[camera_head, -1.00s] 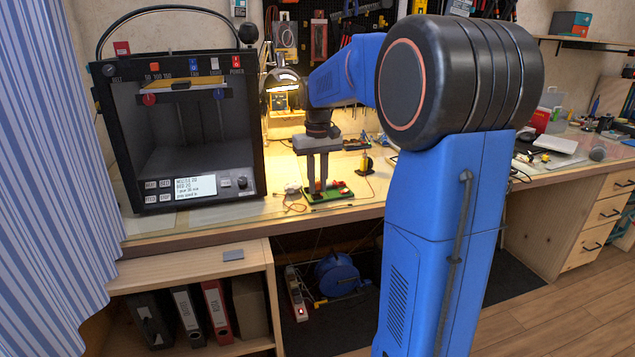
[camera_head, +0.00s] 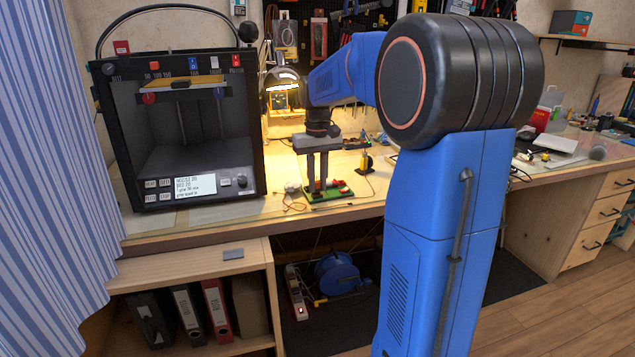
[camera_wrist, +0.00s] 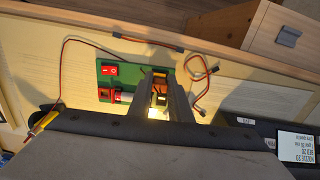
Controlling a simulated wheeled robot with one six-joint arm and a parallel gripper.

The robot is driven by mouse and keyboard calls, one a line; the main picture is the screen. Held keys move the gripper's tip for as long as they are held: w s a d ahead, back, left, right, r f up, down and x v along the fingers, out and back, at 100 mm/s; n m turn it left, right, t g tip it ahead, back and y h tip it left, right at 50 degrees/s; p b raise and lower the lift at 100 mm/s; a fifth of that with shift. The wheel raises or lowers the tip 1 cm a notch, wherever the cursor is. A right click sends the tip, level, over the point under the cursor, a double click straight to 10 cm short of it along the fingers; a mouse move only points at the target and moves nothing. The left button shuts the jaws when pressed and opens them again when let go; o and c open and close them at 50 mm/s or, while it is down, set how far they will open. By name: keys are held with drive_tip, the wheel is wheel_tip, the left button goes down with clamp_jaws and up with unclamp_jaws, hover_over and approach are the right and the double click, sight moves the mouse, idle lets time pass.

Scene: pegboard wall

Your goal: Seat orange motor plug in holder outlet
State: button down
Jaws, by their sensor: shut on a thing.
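My gripper (camera_head: 317,188) points straight down over a green board (camera_head: 341,190) on the bench. In the wrist view the board (camera_wrist: 124,92) carries a red switch (camera_wrist: 110,71) and a red block (camera_wrist: 108,94). My gripper's fingers (camera_wrist: 160,80) are closed around the orange plug (camera_wrist: 160,76), which shows as a small orange-brown piece between them. The fingertips are at or just above the board beside the red parts. The fingers hide most of the plug and the outlet, so I cannot tell whether the plug is in it.
Loose red and black wires (camera_wrist: 203,84) lie beside the board. A black 3D printer (camera_head: 185,110) stands to the left. A small yellow-and-black item (camera_head: 365,161) stands right of the board. The bench's front edge is close to the board.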

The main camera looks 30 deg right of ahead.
sight(317, 182)
drive_tip(key=shift+f, duration=0.55)
drive_tip(key=c, duration=1.5)
unclamp_jaws()
drive_tip(key=shift+c, duration=0.2)
drive_tip(key=shift+r, duration=2.5)
